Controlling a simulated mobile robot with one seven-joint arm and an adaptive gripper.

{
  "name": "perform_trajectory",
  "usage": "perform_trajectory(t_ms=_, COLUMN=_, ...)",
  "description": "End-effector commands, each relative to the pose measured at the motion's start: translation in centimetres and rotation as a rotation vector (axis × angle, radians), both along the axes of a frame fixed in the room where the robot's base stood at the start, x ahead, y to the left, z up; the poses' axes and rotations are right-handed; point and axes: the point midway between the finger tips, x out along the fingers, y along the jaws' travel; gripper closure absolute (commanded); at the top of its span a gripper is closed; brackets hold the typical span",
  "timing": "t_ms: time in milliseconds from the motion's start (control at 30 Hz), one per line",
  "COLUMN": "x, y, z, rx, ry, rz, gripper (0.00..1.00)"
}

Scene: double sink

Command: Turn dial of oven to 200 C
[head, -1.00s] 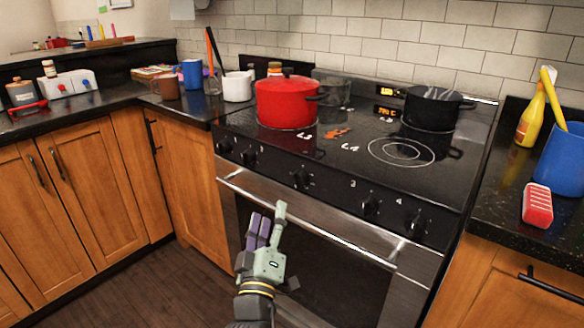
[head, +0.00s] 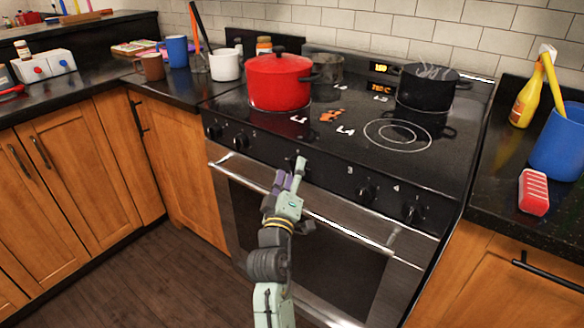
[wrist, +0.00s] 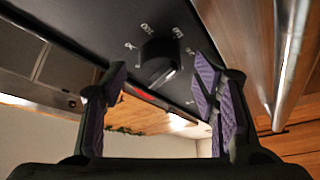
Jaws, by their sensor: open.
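The oven (head: 350,255) has a black front panel with several dials above its steel handle. My gripper (head: 291,174) is at the middle dial, which it mostly hides in the head view. In the wrist view this dial (wrist: 160,60) is a dark round knob with white number marks around it, and its pointer direction is hard to tell. My open gripper (wrist: 160,105) has one purple-padded finger low on each side of the knob. The fingers look apart from the knob, with nothing held.
A red pot (head: 279,82) and a black pot (head: 427,88) stand on the cooktop, with orange displays (head: 381,88) behind. The steel oven handle (head: 340,222) runs just below the dials, close to my gripper. The floor (head: 150,275) at left is clear.

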Motion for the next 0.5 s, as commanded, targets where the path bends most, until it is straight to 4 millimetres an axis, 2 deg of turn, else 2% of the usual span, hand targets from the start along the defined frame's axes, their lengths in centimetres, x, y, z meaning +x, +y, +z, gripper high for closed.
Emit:
perform_trajectory(t_ms=133, x=0.71, y=-0.15, z=0.18, rx=0.001, ry=0.0, rz=0.0, gripper=0.45)
perform_trajectory(t_ms=367, x=0.76, y=-0.15, z=0.14, rx=0.001, ry=0.0, rz=0.0, gripper=0.45)
perform_trajectory(t_ms=500, x=0.74, y=-0.14, z=0.15, rx=0.001, ry=0.0, rz=0.0, gripper=0.53)
